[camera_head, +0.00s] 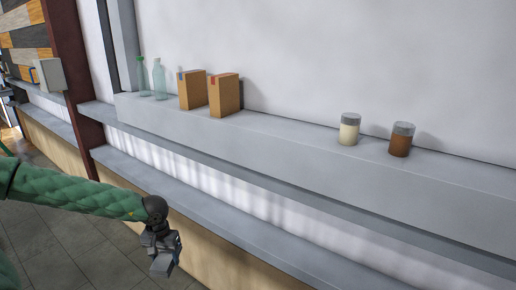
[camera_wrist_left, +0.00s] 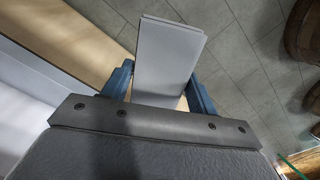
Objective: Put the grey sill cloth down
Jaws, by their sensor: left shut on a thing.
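The grey sill cloth (camera_wrist_left: 165,62) shows in the left wrist view as a flat, folded grey slab between the two blue fingers of my left gripper (camera_wrist_left: 160,90). The fingers are shut on it, and it sticks out past their tips over the tiled floor and the ledge front. In the head view my left gripper (camera_head: 165,252) is low, in front of the lower ledge (camera_head: 235,222), with the grey cloth (camera_head: 161,265) at its end. My right gripper is in neither view.
Two jars, cream (camera_head: 349,130) and brown (camera_head: 400,140), stand on the upper grey ledge (camera_head: 290,150). Two brown boxes (camera_head: 224,96) and two clear bottles (camera_head: 159,80) stand further left. A dark red post (camera_head: 72,70) rises at left. The lower ledge looks clear. Wooden barrels (camera_wrist_left: 300,28) stand on the floor.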

